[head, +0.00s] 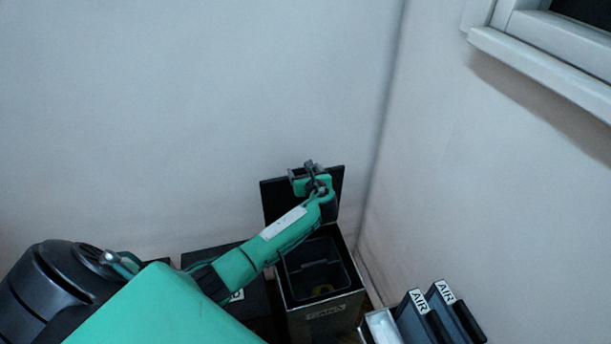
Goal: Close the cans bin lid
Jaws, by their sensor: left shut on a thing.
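The cans bin (322,318) is a dark box with a label reading like "CANS" on its front, low in the middle of the head view. Its black lid (274,201) stands up, open, against the wall at the back. The inside of the bin shows, with something yellowish at the bottom. My left gripper (311,172) is at the upper edge of the lid, shut on it. My right gripper is not in view.
Another dark bin (213,259) with a closed top stands left of the cans bin, partly behind my arm. At the right are dark items labelled "AIR" (419,302). White walls meet in a corner behind, with a window ledge (540,62) at upper right.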

